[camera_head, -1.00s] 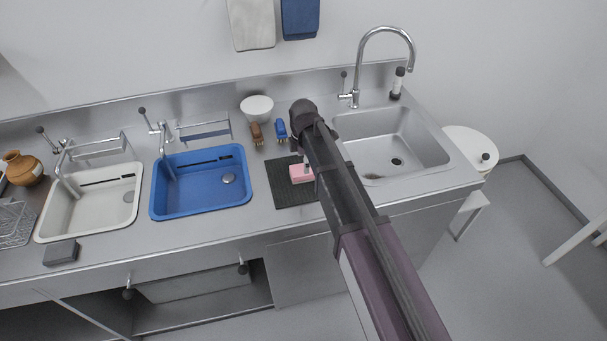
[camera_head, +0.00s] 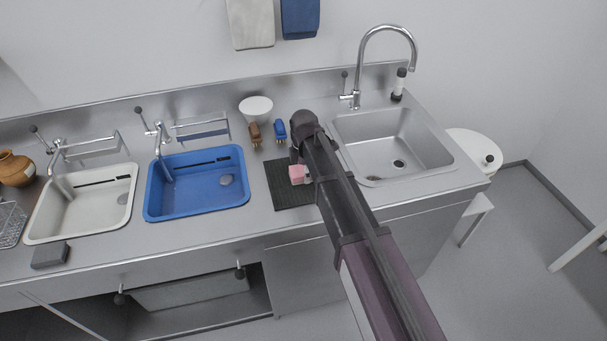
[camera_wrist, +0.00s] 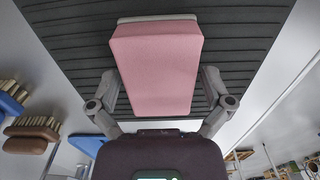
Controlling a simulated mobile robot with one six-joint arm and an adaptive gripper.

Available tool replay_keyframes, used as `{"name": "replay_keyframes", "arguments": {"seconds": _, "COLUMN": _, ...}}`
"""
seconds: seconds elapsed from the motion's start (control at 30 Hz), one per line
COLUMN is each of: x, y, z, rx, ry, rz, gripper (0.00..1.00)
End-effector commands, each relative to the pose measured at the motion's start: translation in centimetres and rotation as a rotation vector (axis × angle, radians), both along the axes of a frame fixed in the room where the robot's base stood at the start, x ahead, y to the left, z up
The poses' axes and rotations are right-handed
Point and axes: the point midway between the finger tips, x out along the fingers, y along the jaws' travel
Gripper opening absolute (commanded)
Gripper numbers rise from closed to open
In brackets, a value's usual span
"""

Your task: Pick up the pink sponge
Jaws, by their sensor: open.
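The pink sponge (camera_head: 297,174) is by the right side of the dark ribbed mat (camera_head: 279,192), partly hidden behind my arm in the head view. In the wrist view the sponge (camera_wrist: 157,62) fills the upper middle, with a pale strip along its far edge and the mat (camera_wrist: 75,40) behind it. My gripper (camera_wrist: 160,88) is open, with one finger on each side of the near part of the sponge. A narrow gap seems to show at each finger. The head view mostly hides my gripper; whether the sponge touches the mat is unclear.
A brown brush (camera_head: 255,134), a blue brush (camera_head: 280,130) and a white bowl (camera_head: 256,107) stand behind the mat. A blue basin (camera_head: 196,206) is to the left, a steel sink (camera_head: 390,143) to the right. Bare counter lies in front of the mat.

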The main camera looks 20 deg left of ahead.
Motion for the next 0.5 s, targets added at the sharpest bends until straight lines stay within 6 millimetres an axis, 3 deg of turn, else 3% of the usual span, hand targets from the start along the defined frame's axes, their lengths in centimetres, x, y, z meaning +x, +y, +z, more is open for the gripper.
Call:
{"name": "replay_keyframes", "arguments": {"seconds": 0.27, "x": 0.0, "y": 0.0, "z": 0.0, "rx": 0.0, "ry": 0.0, "rz": 0.0, "gripper": 1.0}}
{"name": "replay_keyframes", "arguments": {"seconds": 0.47, "x": 0.0, "y": 0.0, "z": 0.0, "rx": 0.0, "ry": 0.0, "rz": 0.0, "gripper": 0.47}}
{"name": "replay_keyframes", "arguments": {"seconds": 0.5, "x": -0.01, "y": -0.01, "z": 0.0, "rx": 0.0, "ry": 0.0, "rz": 0.0, "gripper": 0.45}}
